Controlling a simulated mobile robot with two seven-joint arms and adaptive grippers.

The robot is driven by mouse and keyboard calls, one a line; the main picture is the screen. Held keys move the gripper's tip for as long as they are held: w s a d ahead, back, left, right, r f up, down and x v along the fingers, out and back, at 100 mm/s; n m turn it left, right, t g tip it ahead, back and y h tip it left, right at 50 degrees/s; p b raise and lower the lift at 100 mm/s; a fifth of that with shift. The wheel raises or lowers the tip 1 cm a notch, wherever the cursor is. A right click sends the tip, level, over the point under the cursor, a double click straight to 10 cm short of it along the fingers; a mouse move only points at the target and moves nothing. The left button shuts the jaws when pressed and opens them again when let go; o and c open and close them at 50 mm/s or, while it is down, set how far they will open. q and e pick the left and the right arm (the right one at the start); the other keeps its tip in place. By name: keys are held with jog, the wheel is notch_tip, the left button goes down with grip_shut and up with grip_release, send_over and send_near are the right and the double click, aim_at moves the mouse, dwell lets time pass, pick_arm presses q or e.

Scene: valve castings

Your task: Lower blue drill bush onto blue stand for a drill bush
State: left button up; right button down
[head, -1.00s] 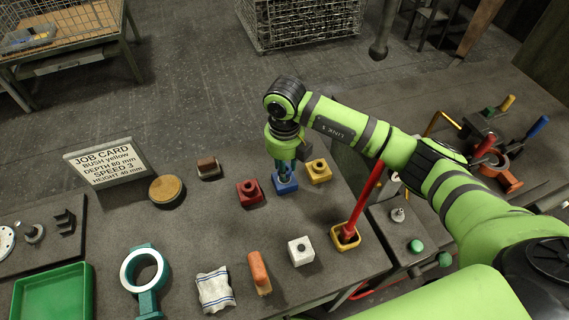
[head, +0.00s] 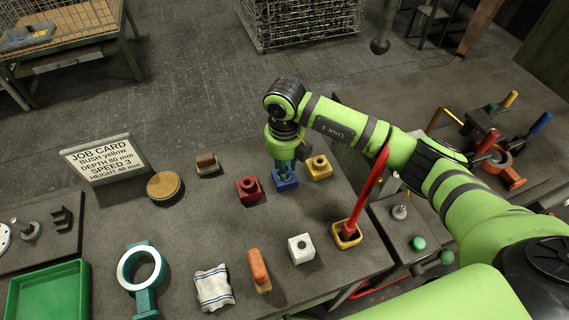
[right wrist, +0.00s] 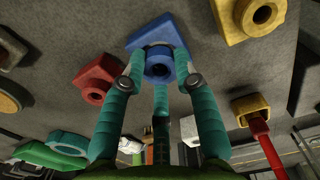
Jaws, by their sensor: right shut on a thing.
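The blue stand (head: 286,183) is on the bench between a red and a yellow one, under my right gripper. In the right wrist view its square base (right wrist: 148,33) shows behind the fingertips. My right gripper (right wrist: 159,75) points down with its teal fingers shut on the blue drill bush (right wrist: 159,67), a short ring with a dark bore. The bush is in line with the stand; whether it touches cannot be told. In the head view the right gripper (head: 284,171) hides most of the bush. My left gripper is not in view.
Close by are a red stand (head: 249,189), a yellow stand (head: 319,168) and a brown block (head: 207,166). A red rod (head: 368,195) rises from a yellow socket to the right. A white block (head: 301,249) and an orange block (head: 259,271) lie nearer me.

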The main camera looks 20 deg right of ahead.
jog(key=shift+f+b, duration=0.3)
jog(key=shift+f, duration=0.2)
jog(key=c, duration=0.9)
grip_release()
jog(key=shift+r, duration=0.1)
jog(key=shift+o, duration=0.2)
notch_tip(320, 180, up, 12)
